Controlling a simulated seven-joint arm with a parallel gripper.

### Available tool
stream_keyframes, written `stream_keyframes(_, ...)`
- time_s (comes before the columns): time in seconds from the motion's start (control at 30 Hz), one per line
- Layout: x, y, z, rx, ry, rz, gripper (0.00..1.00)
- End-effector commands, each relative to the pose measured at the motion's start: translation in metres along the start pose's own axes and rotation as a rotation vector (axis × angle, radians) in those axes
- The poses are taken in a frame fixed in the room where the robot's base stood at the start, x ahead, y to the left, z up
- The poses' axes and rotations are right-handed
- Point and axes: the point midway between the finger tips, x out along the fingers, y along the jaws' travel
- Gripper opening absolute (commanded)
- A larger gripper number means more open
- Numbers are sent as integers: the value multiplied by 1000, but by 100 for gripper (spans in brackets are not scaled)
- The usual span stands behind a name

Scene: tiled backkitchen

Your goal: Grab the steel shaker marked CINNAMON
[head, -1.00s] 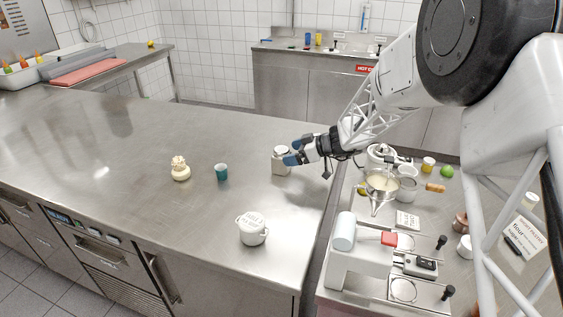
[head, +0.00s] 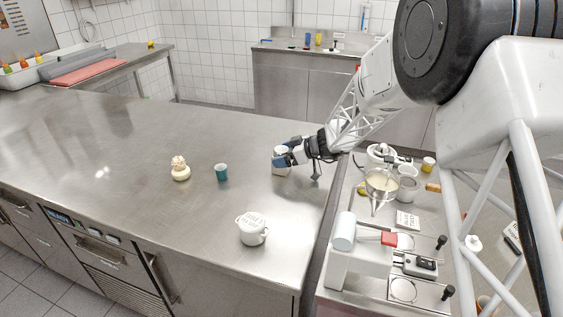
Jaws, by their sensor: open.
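A small pale shaker-like container (head: 280,170) stands upright on the steel counter (head: 130,180), right of the middle. Its label cannot be read at this size, so I cannot tell whether it is the one marked CINNAMON. My gripper (head: 284,161) is open, with its blue-tipped fingers at the container's upper part. The fingers cover some of its right side and top. I cannot tell whether they touch it.
A teal cup (head: 221,172) and a cream-coloured figure-like item (head: 180,169) stand to the left. A white lidded pot (head: 251,229) stands nearer the front edge. A lower side table with a pan (head: 381,184) and a machine (head: 360,262) is at right.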

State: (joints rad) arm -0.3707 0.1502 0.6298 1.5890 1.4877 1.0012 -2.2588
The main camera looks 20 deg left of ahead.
Motion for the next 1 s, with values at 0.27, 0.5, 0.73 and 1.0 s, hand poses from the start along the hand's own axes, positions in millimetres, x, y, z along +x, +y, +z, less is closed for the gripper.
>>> stream_keyframes(0.27,0,0,0,0,0,0,55)
stream_keyframes(0.5,0,0,0,0,0,0,34)
stream_keyframes(0.73,-1,0,-3,-1,0,0,34)
stream_keyframes(1.0,-12,0,-24,-2,1,1,34)
